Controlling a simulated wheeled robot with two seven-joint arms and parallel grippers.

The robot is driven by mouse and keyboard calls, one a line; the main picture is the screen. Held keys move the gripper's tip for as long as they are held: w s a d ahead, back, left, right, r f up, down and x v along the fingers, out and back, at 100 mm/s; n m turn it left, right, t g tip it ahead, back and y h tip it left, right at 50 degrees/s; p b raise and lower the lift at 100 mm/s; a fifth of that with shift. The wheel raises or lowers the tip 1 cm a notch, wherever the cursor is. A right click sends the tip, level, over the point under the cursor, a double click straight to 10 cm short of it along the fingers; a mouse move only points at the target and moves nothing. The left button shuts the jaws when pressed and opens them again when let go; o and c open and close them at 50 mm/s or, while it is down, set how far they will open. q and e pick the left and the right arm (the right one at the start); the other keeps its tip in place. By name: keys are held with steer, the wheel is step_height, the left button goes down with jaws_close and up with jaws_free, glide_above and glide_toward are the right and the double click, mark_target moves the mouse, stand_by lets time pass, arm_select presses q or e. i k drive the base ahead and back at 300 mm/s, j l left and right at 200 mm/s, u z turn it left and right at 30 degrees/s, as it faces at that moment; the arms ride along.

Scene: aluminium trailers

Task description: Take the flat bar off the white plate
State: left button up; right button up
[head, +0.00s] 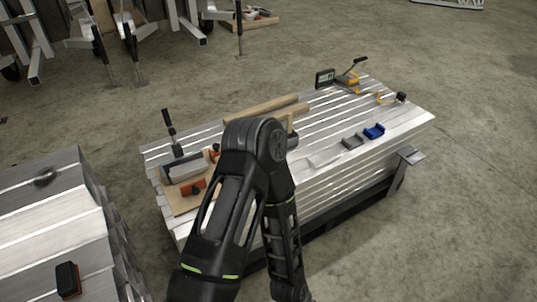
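A small pale patch that looks like the white plate (324,158) lies near the front edge of the slatted aluminium stack, left of the grey and blue blocks. I cannot make out a flat bar on it; it may be too small to tell or hidden behind my arm. One of my arms rises from the bottom of the head view and bends at a joint in front of the stack, covering its middle. Neither of my grippers shows.
The stack (390,112) carries wooden bars (262,109), a blue block (374,131), a grey block (352,141), a dark-screened device (325,78), a yellow tool (349,80) and an orange-black block (193,187). Another metal stack (60,215) stands at left. Concrete floor is free at right.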

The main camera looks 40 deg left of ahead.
mark_target(318, 160)
steer(key=u, duration=0.75)
steer(key=i+z, duration=0.25)
steer(key=i, duration=0.2)
steer(key=i+z, duration=0.25)
steer(key=i, duration=0.2)
steer(key=i+j+z, duration=0.25)
steer(key=i, duration=0.15)
steer(key=i+j+z, duration=0.2)
steer(key=i, duration=0.25)
